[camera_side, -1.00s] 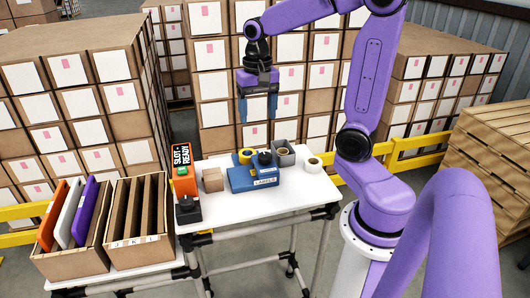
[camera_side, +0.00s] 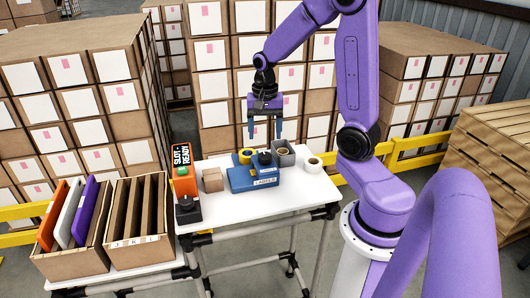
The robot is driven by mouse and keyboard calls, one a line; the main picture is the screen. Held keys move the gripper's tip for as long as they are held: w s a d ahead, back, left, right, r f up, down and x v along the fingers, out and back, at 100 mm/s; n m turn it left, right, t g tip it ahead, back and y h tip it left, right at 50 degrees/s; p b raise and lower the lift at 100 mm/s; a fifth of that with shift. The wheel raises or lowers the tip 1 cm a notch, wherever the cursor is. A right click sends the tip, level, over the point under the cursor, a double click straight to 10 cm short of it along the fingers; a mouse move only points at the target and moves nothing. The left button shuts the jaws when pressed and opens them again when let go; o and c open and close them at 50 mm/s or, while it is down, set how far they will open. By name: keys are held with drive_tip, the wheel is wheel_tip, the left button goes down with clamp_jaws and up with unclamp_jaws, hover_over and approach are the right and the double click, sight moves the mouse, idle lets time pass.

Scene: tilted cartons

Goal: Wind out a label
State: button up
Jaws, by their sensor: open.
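The blue label dispenser (camera_side: 250,178), marked LABELS, sits on the white table (camera_side: 290,198). A black knob (camera_side: 264,158) is on its top. No label strip can be made out coming from it. My gripper (camera_side: 265,134) hangs upright above the dispenser, with its two blue fingers apart and pointing down. It holds nothing. The fingertips appear a little above or behind the knob; the exact gap cannot be told from this view.
A small carton (camera_side: 212,180) and an orange SLOT READY device (camera_side: 185,172) are left. Slotted boxes (camera_side: 138,238) stand further left. The table's front right is clear.

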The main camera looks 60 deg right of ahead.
sight(265, 155)
wheel_tip(265, 155, down, 8)
drive_tip(key=shift+r, duration=0.1)
idle(0.4)
drive_tip(key=c, duration=1.1)
